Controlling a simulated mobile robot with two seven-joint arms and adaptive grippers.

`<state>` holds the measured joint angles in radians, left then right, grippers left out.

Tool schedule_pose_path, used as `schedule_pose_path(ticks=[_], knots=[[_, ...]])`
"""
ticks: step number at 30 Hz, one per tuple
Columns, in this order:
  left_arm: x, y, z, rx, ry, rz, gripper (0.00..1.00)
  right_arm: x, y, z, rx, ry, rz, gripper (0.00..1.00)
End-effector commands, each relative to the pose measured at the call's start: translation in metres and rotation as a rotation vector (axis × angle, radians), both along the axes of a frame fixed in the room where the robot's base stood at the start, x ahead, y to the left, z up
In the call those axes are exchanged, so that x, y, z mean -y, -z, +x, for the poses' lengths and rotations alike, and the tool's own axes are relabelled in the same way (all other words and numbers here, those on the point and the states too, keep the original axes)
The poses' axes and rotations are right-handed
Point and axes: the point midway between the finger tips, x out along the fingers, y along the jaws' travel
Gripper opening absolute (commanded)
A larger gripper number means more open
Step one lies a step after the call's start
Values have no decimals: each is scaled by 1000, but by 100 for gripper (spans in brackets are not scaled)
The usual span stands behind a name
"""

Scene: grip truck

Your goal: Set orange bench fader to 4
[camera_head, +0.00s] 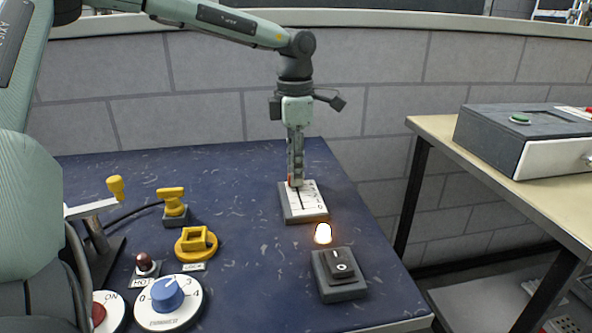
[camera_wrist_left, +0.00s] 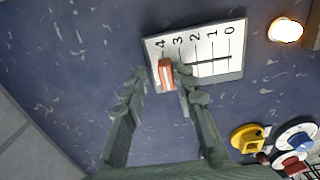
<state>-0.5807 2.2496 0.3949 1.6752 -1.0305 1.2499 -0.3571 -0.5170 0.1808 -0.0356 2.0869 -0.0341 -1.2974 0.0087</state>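The bench fader is a white plate on a grey base (camera_head: 304,207) on the blue bench, with a scale from 0 to 4. In the left wrist view its plate (camera_wrist_left: 222,72) shows the numbers and a dark slot. The orange fader knob (camera_wrist_left: 166,76) sits level with the 4 mark; only a sliver of orange shows in the head view. My left gripper (camera_head: 295,183) points down at the fader's far end. Its fingers (camera_wrist_left: 160,84) are apart, one on either side of the knob; the one on the 3 side looks close to it, contact unclear. My right gripper is not in view.
A lit lamp (camera_head: 323,233) and black rocker switch (camera_head: 339,274) stand nearer on the bench. A blue dial (camera_head: 168,294), yellow parts (camera_head: 196,242) and a red button (camera_head: 99,312) are at left. A second table (camera_head: 449,132) bears a grey box (camera_head: 524,138).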

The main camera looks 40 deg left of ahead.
Motion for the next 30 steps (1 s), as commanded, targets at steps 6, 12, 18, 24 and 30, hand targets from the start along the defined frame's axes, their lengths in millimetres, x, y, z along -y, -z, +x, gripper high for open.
schedule_pose_path(ticks=[6, 12, 18, 24, 30], knots=[[2, 1, -1, -4, 1, -3, 34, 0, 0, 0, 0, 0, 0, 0], [2, -5, -1, -5, 1, -4, 34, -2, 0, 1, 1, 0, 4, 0], [2, -40, -1, -1, 2, -2, 34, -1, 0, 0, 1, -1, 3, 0], [2, -83, -1, -1, 1, -2, 34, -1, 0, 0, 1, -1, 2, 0], [2, -111, -1, -2, 0, -2, 34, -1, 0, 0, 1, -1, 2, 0]])
